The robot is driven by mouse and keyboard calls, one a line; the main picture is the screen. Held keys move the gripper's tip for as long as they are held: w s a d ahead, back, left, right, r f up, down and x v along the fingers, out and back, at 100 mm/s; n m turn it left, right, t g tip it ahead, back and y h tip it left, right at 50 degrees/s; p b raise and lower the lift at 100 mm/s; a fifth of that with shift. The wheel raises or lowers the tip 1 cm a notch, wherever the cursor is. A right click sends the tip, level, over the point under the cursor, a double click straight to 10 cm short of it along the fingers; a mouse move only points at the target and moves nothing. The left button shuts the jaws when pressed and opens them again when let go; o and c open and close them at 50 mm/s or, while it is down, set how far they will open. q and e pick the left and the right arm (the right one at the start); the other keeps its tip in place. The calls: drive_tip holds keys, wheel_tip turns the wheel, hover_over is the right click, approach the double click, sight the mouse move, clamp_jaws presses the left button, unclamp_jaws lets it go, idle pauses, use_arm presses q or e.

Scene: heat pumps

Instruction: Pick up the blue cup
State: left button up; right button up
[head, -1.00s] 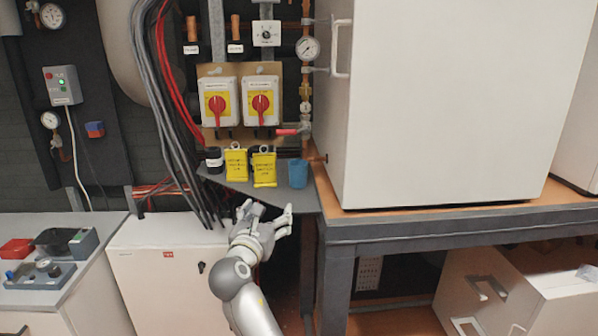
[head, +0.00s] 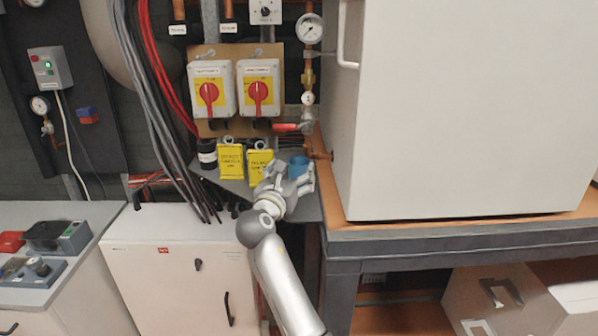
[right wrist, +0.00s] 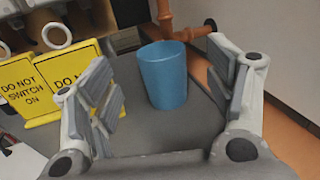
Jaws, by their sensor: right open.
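The blue cup (head: 298,167) stands upright on the small grey shelf (head: 237,188), near its right end. In the head view its lower part is hidden behind my right gripper (head: 290,174). In the right wrist view the cup (right wrist: 163,75) is seen whole, ahead of the fingers and between them, a little right of the middle. My right gripper is open and empty, with its fingers (right wrist: 163,95) spread to both sides and short of the cup. My left gripper is not in view.
Two yellow "do not switch on" signs (head: 230,161) (head: 260,166) stand left of the cup, close to the left finger. A black cylinder (head: 207,154) is beyond them. The large white cabinet (head: 450,110) rises at the right. Copper pipe fittings (right wrist: 165,22) are behind the cup.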

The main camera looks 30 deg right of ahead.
sight(296, 167)
drive_tip(key=shift+w+d, duration=0.25)
drive_tip(key=p+x, duration=0.2)
drive_tip(key=x, duration=0.2)
drive_tip(key=shift+w+d, duration=0.15)
drive_tip(key=shift+d, duration=0.05)
drive_tip(key=shift+w+d+p, duration=0.3)
drive_tip(key=shift+w+d, duration=0.05)
drive_tip(key=shift+d, duration=0.1)
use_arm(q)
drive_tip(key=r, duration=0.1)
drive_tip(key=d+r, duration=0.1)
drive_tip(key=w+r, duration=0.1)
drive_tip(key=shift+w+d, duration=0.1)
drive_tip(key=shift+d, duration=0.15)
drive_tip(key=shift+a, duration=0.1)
use_arm(e)
drive_tip(key=shift+c, duration=0.4)
drive_tip(key=shift+c, duration=1.2)
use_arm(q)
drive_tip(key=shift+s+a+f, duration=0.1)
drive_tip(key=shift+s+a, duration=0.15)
use_arm(e)
drive_tip(key=shift+a, duration=0.1)
drive_tip(key=c, duration=0.8)
